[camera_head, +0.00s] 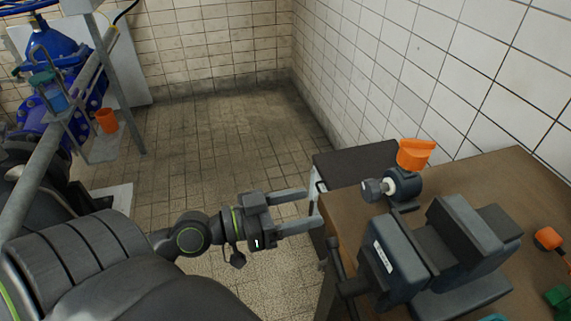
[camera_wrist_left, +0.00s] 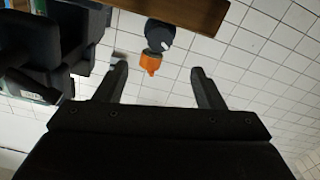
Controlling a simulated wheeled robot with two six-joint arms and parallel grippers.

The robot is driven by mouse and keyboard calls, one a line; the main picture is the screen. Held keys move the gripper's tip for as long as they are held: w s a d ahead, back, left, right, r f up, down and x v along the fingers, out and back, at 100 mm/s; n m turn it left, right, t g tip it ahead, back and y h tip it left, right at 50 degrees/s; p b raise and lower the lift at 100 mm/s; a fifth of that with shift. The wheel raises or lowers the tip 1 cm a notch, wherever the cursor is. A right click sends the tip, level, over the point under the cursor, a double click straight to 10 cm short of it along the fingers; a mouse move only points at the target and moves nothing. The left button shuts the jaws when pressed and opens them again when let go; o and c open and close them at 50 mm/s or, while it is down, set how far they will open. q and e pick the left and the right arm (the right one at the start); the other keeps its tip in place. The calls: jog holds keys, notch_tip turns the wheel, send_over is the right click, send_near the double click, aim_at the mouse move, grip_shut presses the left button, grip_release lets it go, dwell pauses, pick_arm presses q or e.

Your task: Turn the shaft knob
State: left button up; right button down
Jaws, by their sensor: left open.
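The shaft knob (camera_head: 372,190) is a dark, ridged knob on a short white shaft. It sticks out to the left from a small dark valve body (camera_head: 405,185) with an orange handle (camera_head: 416,154) on top, at the bench's left edge. My left gripper (camera_head: 314,208) is open and empty, left of the knob and apart from it, fingers pointing toward the bench. In the left wrist view the dark round knob end (camera_wrist_left: 160,36) shows beyond the fingers, with the orange handle below it, between the fingertips (camera_wrist_left: 160,68). My right gripper is not in view.
A grey bench vise (camera_head: 395,262) stands in front of the valve on the brown workbench (camera_head: 480,180). A small orange-topped part (camera_head: 548,238) lies at the right. A tiled wall rises behind. Blue pumps and pipes (camera_head: 50,50) stand far left. The floor between is clear.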

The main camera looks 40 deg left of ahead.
pick_arm(q)
jog(key=b+v, duration=0.1)
jog(key=v, duration=0.1)
jog(key=shift+s+a, duration=0.15)
jog(key=shift+s, duration=0.05)
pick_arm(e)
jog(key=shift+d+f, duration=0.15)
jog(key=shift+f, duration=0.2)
